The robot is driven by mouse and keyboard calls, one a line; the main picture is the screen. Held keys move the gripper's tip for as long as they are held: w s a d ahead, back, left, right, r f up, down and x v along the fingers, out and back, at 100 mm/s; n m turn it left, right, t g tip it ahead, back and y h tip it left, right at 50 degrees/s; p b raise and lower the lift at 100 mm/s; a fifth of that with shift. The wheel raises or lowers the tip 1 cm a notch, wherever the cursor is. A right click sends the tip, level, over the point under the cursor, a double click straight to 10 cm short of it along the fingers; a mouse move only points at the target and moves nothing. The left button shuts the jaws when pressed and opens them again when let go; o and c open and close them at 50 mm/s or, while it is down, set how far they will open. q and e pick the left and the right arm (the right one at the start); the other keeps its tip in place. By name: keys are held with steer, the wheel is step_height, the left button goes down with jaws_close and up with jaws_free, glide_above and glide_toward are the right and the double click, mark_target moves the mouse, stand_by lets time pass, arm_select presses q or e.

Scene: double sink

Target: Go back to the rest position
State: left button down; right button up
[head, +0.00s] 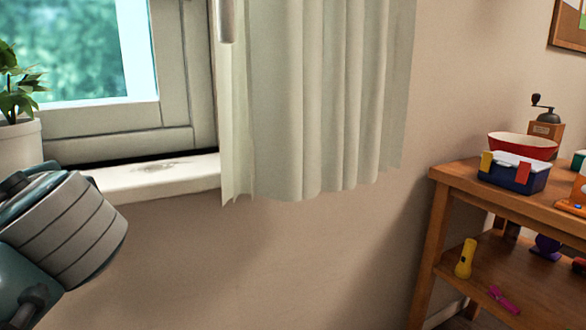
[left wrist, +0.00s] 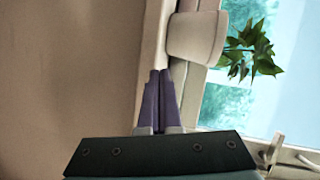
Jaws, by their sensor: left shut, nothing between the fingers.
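My left gripper (left wrist: 159,100) shows in the left wrist view with its two purple fingers together and nothing between them. It points toward the window sill, close to a white plant pot (left wrist: 195,38) with green leaves; I cannot tell if they touch. In the head view, part of my left arm shows at the lower left, in front of the wall below the window; its gripper is out of that frame. My right gripper is in neither view.
The potted plant (head: 18,145) stands on the window sill (head: 155,178). A pale curtain (head: 315,95) hangs beside the window. A wooden shelf table (head: 455,175) at the right holds a blue box (head: 520,178), a red bowl (head: 522,146), a coffee grinder (head: 545,128) and a yellow flashlight (head: 465,258).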

arm_select(q)
steer(key=s+d+r+n+g+h+p, duration=0.1)
steer(key=s+d+r+g+h+p, duration=0.1)
steer(key=s+d+h+p, duration=0.35)
steer(key=s+d+r+n+g+h+p, duration=0.25)
steer(key=s+p, duration=0.35)
steer(key=s, duration=0.5)
steer(key=s+d+r+g+h+p, duration=0.1)
steer(key=s+d+h+p, duration=0.4)
steer(key=s, duration=0.4)
step_height(320, 180, up, 37)
steer(key=p, duration=3.7)
steer(key=shift+w+d+y+p, duration=0.15)
steer(key=shift+d+y+p, duration=0.15)
steer(key=shift+d, duration=0.05)
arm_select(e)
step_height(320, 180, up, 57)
arm_select(q)
steer(key=shift+f, duration=0.1)
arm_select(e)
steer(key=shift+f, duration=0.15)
